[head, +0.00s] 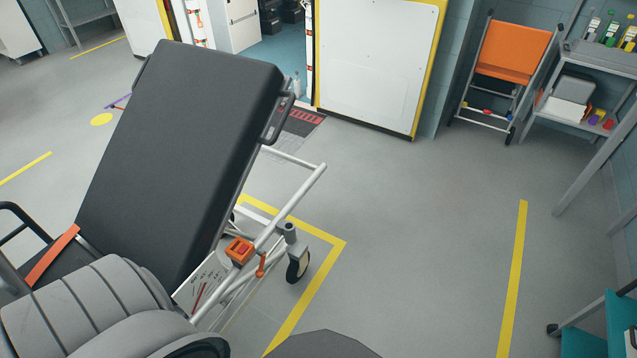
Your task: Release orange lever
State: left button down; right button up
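A stretcher with a raised dark grey backrest (185,150) stands at the left. On its white tubular frame, below the backrest's right edge, is an orange box (239,250) with a red top. A small orange lever (261,265) hangs just right of and below this box, beside the tube. The lever is small in view, and whether it is latched cannot be told. Neither of my grippers shows in the head view.
A black caster (298,266) stands near the lever, inside yellow floor lines. A grey ribbed shape (85,310) fills the lower left. Floor (420,240) to the right is clear. An orange folding chair (515,52) and a shelf (585,125) stand at the back right.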

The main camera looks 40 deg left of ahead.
aim_at(260, 273)
jog(key=i, duration=2.05)
jog(key=u, duration=3.35)
